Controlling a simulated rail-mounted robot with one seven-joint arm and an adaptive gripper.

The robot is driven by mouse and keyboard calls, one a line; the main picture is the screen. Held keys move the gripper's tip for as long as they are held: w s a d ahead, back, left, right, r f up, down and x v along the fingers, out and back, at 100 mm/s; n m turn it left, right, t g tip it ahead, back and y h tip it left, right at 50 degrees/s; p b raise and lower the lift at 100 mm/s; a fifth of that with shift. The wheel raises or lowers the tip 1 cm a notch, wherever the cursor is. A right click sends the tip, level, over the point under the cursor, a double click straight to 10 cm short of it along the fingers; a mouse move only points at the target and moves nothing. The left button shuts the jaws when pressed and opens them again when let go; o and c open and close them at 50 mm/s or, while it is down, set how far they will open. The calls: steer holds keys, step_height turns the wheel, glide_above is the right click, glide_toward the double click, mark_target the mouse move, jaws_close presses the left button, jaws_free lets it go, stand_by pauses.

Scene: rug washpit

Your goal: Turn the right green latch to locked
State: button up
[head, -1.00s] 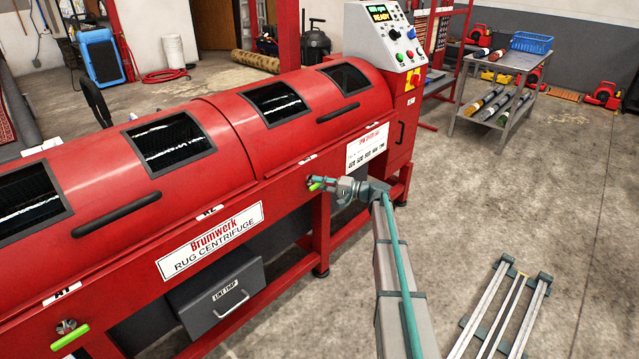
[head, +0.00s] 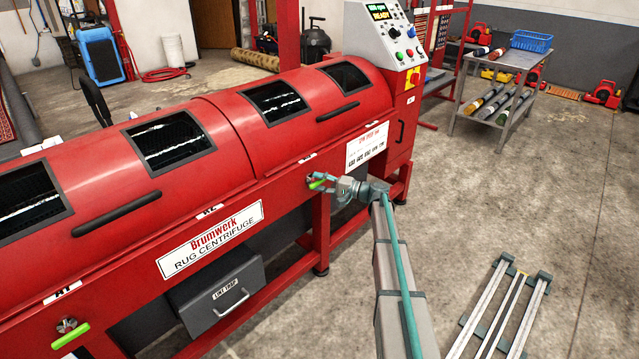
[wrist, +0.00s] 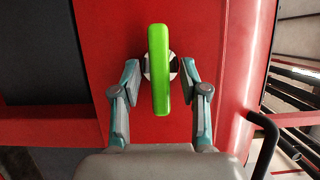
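The right green latch (head: 317,185) is on the front of the red rug centrifuge, below the lid. In the wrist view its green bar (wrist: 159,72) stands upright in the picture, over a round black-and-white hub. My gripper (head: 324,183) is at the latch. In the wrist view my gripper (wrist: 160,78) has one finger on each side of the bar, with a visible gap to it on both sides. The fingers are open and hold nothing. A second green latch (head: 70,335) is at the machine's lower left, its bar slightly tilted.
The red centrifuge (head: 100,225) fills the left, with a lint trap drawer (head: 215,292) below. A control panel (head: 385,35) stands at its far end. In the wrist view a black handle (wrist: 265,145) is at the right. Metal rails (head: 505,305) lie on the floor; the floor between is clear.

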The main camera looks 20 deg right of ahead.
steer(key=v, duration=1.2)
stand_by(0.4)
